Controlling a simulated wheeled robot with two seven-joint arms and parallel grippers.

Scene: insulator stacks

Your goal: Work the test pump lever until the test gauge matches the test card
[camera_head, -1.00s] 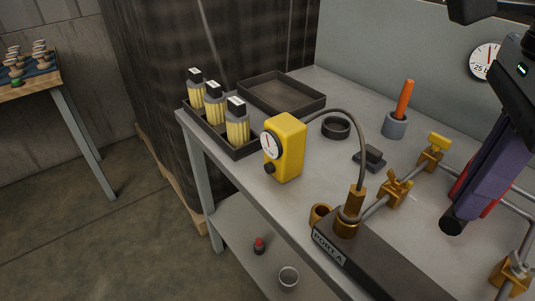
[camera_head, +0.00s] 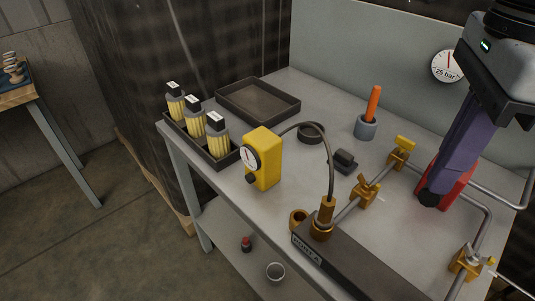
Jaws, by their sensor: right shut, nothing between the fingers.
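The test card (camera_head: 448,67) on the back panel is a round dial picture marked "25 bar", with a near-upright needle. The yellow box (camera_head: 263,161) has a small white dial (camera_head: 250,157) facing left, too small to read surely. A hose runs from it to the brass fitting on the dark "PORT A" block (camera_head: 320,250). My right gripper (camera_head: 436,184) points down, shut and empty, over the red pump body (camera_head: 458,188). A dark rounded end (camera_head: 428,199) shows at its tips; I cannot tell whether it is the lever's grip. The rest of the lever is hidden. My left gripper is out of view.
An empty dark tray (camera_head: 258,101), a black ring (camera_head: 311,132) and a cup (camera_head: 366,127) with an orange handle are behind. Brass-clamped pipes (camera_head: 365,190) run near the gripper.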

